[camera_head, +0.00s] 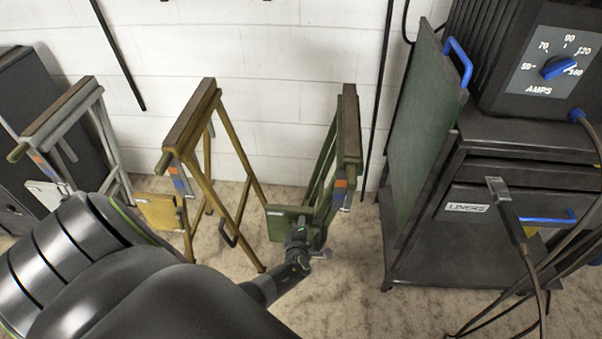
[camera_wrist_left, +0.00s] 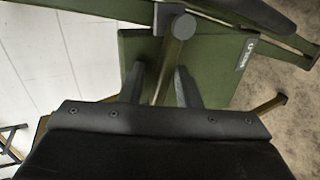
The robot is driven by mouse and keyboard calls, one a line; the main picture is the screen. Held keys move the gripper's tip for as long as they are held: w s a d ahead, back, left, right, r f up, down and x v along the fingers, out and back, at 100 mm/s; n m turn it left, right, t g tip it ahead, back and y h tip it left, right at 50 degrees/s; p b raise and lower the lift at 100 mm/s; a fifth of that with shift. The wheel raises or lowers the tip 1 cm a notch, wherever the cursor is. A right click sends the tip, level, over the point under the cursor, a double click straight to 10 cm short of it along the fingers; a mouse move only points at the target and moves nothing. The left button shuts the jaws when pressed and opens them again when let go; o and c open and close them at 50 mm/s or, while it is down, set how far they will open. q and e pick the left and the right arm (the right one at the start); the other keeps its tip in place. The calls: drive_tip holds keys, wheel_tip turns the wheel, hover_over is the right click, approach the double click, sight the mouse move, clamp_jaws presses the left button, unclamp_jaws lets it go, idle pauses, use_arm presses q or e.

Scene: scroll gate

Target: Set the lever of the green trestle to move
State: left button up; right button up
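The green trestle (camera_head: 325,160) stands at the right of a row of trestles, with orange and blue marks on its near leg. My left arm reaches to its lower front, and my left gripper (camera_head: 298,248) is beside its green plate (camera_head: 283,222). In the left wrist view, a green lever (camera_wrist_left: 172,58) runs down from a round grey pivot (camera_wrist_left: 183,25) in front of the plate (camera_wrist_left: 222,72). My left gripper (camera_wrist_left: 160,82) is open, one finger on each side of the lever, with a visible gap at the left finger. My right gripper is not in view.
A yellow trestle (camera_head: 182,130) and a grey trestle (camera_head: 62,120) stand to the left. A dark welding cart (camera_head: 470,215) with a green panel (camera_head: 425,130) and hanging cables stands to the right. A white block wall is behind. Bare floor (camera_head: 345,285) shows in front of the green trestle.

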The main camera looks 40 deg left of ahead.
use_arm(q)
drive_tip(key=shift+d, duration=0.1)
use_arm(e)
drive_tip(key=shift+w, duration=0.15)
use_arm(q)
drive_tip(key=shift+s, duration=0.15)
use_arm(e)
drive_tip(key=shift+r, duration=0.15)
